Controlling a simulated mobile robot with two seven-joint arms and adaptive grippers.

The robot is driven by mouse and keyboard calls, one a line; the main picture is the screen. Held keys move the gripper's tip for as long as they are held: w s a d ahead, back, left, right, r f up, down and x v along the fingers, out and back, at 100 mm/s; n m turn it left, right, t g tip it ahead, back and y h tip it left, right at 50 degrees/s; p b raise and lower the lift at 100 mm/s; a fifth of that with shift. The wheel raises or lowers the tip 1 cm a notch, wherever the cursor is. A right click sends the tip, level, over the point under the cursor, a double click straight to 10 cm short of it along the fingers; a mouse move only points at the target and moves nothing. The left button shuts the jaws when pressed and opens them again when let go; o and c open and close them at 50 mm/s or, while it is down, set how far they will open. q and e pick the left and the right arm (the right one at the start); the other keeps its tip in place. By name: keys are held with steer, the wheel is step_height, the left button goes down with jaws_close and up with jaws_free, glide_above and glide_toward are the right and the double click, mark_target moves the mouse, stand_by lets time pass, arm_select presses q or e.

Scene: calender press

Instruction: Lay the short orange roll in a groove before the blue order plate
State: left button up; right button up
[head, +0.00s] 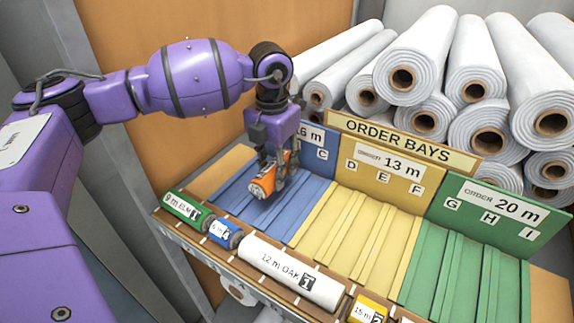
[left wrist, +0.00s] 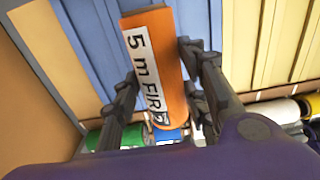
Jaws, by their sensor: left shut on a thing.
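The short orange roll (head: 263,185) is held in my left gripper (head: 273,172), above the blue bay's grooves. In the left wrist view the orange roll (left wrist: 152,70) carries a white label reading "5 m FIR" and sits between the two fingers of the left gripper (left wrist: 158,95). The blue order plate (head: 318,143) stands at the back of the blue grooved board (head: 300,199), partly hidden by my gripper. The blue grooves (left wrist: 92,40) show beneath the roll in the left wrist view. Whether the roll touches the board cannot be told. My right gripper is not in view.
A front ledge holds a green roll (head: 188,209), a small blue roll (head: 224,233), a long white roll (head: 290,273) and a yellow roll (head: 369,308). Yellow (head: 350,232) and green (head: 455,270) grooved bays lie to the right, empty. Large white rolls (head: 425,50) are stacked behind.

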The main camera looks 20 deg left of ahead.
arm_select(q)
steer(key=shift+w+a+f, duration=0.3)
steer(key=shift+a+f, duration=0.35)
steer(key=shift+f, duration=0.25)
steer(key=shift+w+a+f, duration=0.1)
steer(key=shift+f, duration=0.85)
steer(key=shift+w+a+f, duration=0.1)
steer(key=shift+f, duration=0.8)
steer(key=shift+f, duration=0.2)
steer(key=o, duration=1.2)
steer(key=shift+r, duration=0.15)
step_height(320, 180, up, 12)
steer(key=shift+r, duration=0.1)
